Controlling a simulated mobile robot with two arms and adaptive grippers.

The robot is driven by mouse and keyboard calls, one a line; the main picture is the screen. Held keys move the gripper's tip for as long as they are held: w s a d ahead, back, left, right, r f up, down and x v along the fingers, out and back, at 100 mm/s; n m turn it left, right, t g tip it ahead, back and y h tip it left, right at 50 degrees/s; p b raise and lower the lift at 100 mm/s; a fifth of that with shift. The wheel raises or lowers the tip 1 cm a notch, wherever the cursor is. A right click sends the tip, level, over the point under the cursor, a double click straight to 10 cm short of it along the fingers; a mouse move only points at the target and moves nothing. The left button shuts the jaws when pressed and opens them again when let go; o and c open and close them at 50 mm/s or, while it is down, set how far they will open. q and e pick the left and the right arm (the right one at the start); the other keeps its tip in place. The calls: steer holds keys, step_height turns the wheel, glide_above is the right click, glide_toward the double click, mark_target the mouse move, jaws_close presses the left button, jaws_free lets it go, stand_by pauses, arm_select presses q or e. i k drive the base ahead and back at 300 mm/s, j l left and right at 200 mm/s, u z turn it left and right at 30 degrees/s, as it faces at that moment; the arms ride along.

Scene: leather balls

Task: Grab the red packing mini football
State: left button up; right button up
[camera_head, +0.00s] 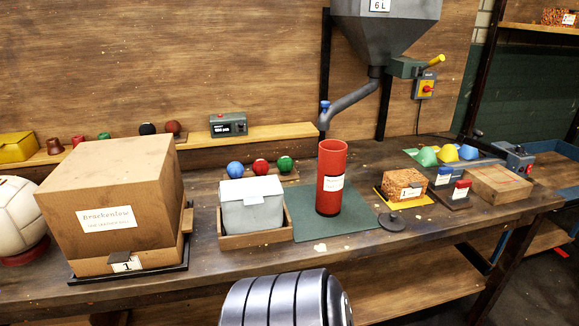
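A small red ball (260,166) sits on a wooden stand (290,176) at the back of the bench, between a blue ball (235,169) and a green ball (285,164). It is the only plainly red ball I see; its markings are too small to read. A tall red cylinder (328,200) with a white label stands upright on a dark green mat (355,222), in front and to the right of the balls.
A large cardboard box (150,185) stands at left beside a white ball (18,215). A grey box (250,218) in a wooden tray (257,238) stands in front of the small balls. A grey hopper (385,30) hangs above the cylinder. Several small items crowd the right.

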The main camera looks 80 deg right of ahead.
mark_target(259, 168)
steer(key=z, duration=2.55)
